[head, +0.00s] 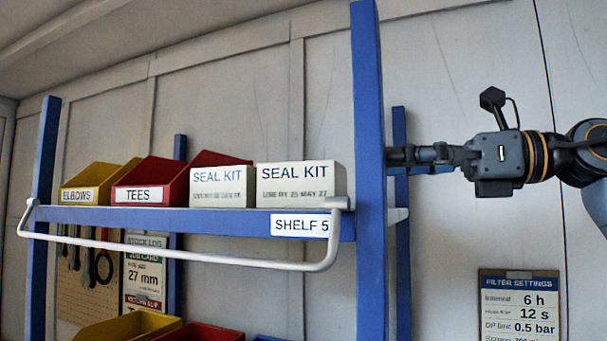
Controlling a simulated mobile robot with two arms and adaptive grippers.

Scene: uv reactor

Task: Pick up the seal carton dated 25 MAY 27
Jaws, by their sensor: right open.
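Two white SEAL KIT cartons stand side by side on the shelf marked SHELF 5. The right carton (297,183) has a small blurred date line that seems to read 25 MAY 27. The left carton (221,187) has a date line too blurred to read surely. My right gripper (418,155) points left, with its fingers by the blue right post (370,150), apart from the cartons. It is open, with nothing seen in it. The post lies between it and the right carton in the picture. My left gripper is not in view.
A yellow ELBOWS bin (90,187) and a red TEES bin (150,180) stand left of the cartons. A white bar (180,252) runs across the front, below the shelf edge (200,220). More bins (130,326) stand below. A FILTER SETTINGS board (519,305) hangs lower right.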

